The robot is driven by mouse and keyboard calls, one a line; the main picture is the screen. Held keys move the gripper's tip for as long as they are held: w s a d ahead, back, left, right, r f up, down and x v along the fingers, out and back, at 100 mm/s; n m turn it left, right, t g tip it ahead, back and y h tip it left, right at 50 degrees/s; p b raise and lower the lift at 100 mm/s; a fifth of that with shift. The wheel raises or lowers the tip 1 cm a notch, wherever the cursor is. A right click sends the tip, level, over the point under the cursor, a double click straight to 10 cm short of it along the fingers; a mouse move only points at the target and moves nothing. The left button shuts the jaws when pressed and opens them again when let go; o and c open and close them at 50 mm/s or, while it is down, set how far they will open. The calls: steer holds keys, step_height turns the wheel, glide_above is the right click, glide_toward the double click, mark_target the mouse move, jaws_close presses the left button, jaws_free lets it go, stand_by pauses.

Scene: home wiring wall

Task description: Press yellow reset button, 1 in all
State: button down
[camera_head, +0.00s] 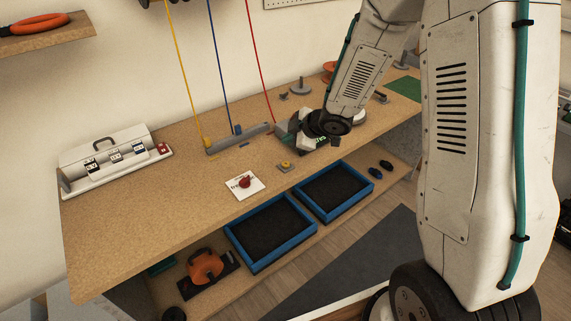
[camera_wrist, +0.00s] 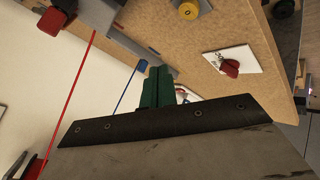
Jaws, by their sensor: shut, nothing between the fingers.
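The yellow reset button (camera_head: 285,164) sits on a small base near the front edge of the wooden bench, right of a white plate with a red knob. In the wrist view the yellow button (camera_wrist: 188,11) shows at the top, round and yellow on a grey base. My gripper (camera_wrist: 152,72) has its green fingers together with nothing between them. It is apart from the button in the wrist view. In the head view my arm's end is above the bench, behind and right of the button; the fingertips are hard to make out there.
The red knob (camera_head: 244,183) on its white plate (camera_head: 254,187) is left of the button. A grey rail (camera_head: 228,142) with hanging yellow, blue and red cables stands behind. A white breaker box (camera_head: 115,160) is at left. Blue trays (camera_head: 272,233) lie on the shelf below.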

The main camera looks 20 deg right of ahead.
mark_target(289, 165)
steer(key=shift+f, duration=3.4)
steer(key=shift+f, duration=0.4)
steer(key=shift+f, duration=0.45)
steer(key=shift+r, duration=0.85)
steer(key=shift+r, duration=0.1)
steer(key=shift+r, duration=2.45)
